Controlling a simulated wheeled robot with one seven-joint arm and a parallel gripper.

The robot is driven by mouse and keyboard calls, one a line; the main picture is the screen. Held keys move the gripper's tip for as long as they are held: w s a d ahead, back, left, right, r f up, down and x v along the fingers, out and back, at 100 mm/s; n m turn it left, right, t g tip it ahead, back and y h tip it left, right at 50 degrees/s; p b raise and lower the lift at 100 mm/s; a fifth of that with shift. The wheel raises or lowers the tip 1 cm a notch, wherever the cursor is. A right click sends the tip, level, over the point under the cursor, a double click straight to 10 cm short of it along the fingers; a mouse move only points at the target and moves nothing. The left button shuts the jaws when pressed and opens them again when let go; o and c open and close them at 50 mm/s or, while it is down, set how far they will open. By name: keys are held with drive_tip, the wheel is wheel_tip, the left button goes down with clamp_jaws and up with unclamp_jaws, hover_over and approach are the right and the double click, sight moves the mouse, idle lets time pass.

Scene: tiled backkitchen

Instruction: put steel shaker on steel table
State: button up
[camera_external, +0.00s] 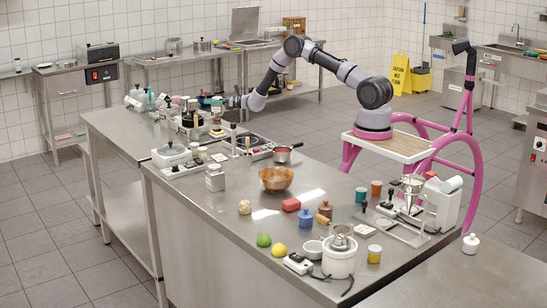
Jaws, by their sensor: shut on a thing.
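My arm reaches left from its pink base over the steel island table (225,215). My gripper (236,102) is above the far part of the island, near a crowded group of small items. It is shut on a small greyish thing, which fits the steel shaker, but the view is too small and cluttered to make out its shape. Other steel tables show: one at the back (165,60), one at the left (60,70) and one at the front right (480,280).
A copper bowl (276,178), a red saucepan (283,153), a white pot (339,259) and several jars crowd the island. A white-lidded container (470,244) stands on the front right table, mostly clear. A yellow floor sign (400,74) stands behind.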

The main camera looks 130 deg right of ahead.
sight(212, 113)
drive_tip(key=shift+f, duration=3.1)
drive_tip(key=shift+f, duration=0.1)
drive_tip(key=o, duration=1.5)
drive_tip(key=v, duration=1.2)
